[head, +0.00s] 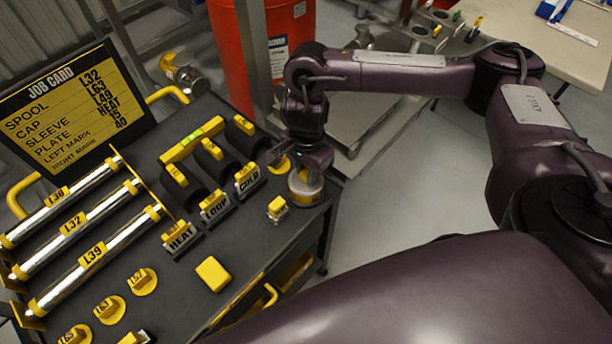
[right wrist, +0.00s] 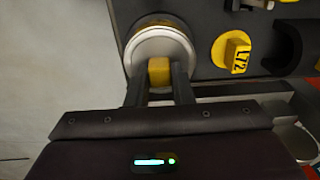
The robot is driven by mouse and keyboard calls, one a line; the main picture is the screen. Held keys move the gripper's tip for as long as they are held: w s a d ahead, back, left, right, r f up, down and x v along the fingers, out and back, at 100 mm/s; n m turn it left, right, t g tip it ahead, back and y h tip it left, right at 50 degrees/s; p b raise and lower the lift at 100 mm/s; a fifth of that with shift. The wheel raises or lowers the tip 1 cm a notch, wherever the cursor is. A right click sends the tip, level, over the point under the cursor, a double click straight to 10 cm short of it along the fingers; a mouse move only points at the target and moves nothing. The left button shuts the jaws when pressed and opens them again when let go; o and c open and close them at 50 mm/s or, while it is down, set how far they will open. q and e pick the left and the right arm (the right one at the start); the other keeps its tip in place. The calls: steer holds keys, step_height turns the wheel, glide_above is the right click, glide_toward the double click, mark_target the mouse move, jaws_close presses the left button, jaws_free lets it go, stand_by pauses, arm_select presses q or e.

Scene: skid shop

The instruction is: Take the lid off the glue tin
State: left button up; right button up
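The glue tin (head: 305,195), a short round tin with a yellow band, stands upright at the right corner of the black cart top. My right gripper (head: 304,172) points down over it. In the right wrist view, the pale round lid (right wrist: 137,50) has a yellow knob (right wrist: 159,71). The fingers of my right gripper (right wrist: 159,80) are on both sides of the knob and appear shut on it. The lid sits on the tin, with no gap that I can make out. My left gripper is not in view.
A yellow L72 cap (right wrist: 235,53) lies close beside the tin. Signs HEAT, LOOP and COLD (head: 248,180) stand nearby on the cart (head: 240,235). Labelled tubes (head: 93,252) and a job card (head: 70,110) are at left. Open floor lies right of the cart.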

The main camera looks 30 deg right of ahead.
jaws_close()
